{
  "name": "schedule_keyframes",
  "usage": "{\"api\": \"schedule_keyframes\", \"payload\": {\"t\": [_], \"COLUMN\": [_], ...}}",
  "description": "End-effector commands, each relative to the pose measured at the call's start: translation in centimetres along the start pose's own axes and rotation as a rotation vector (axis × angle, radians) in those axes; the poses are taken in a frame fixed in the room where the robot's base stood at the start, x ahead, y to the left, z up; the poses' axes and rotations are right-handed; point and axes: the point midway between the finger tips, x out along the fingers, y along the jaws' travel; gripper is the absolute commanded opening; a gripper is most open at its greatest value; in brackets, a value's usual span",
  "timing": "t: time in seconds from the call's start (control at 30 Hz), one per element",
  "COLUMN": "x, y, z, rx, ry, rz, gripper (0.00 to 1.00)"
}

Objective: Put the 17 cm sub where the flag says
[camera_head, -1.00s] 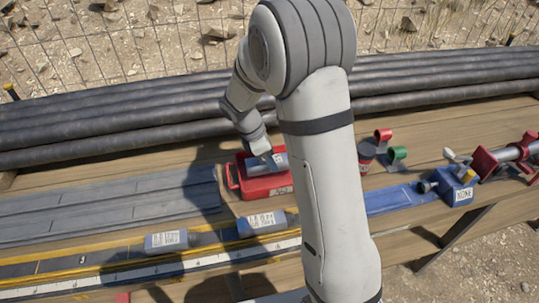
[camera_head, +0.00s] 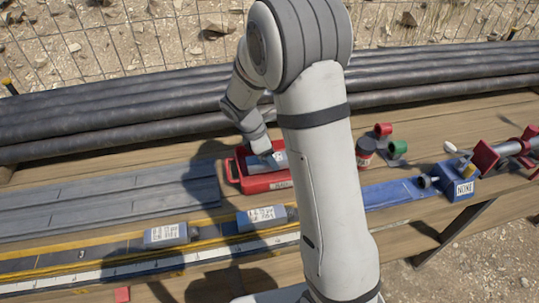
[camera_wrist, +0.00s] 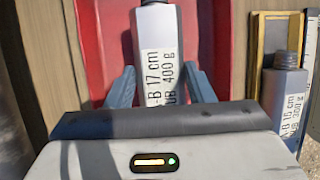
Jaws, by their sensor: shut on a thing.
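The 17 cm sub (camera_wrist: 160,52) is a grey cylinder with a white label reading 17 cm and 400 g. It lies in a red tray (camera_wrist: 97,35), between the two blue-grey fingers of my gripper (camera_wrist: 163,88), which is shut on it. In the head view, my gripper (camera_head: 271,158) reaches down into the red tray (camera_head: 266,183), and the sub (camera_head: 281,160) shows partly beside it. A blue block (camera_head: 455,185) at the right bears a white label that appears to read NONE. I cannot make out a clear flag.
Two other labelled grey subs, one at the left (camera_head: 166,235) and one nearer the middle (camera_head: 267,218), lie along a yellow-edged track with a measuring strip. Grey planks (camera_head: 110,205) lie left of the tray. Red and green pieces (camera_head: 397,149) stand right of my arm. Long dark pipes (camera_head: 120,118) run behind.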

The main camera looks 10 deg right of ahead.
Motion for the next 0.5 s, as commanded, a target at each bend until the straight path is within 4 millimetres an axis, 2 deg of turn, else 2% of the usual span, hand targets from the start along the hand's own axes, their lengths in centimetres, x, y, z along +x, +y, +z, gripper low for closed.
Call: {"api": "schedule_keyframes", "payload": {"t": [0.5], "x": [0.49], "y": [0.05], "z": [-0.15], "rx": [0.001], "ry": [0.0], "rz": [0.0], "gripper": [0.07]}}
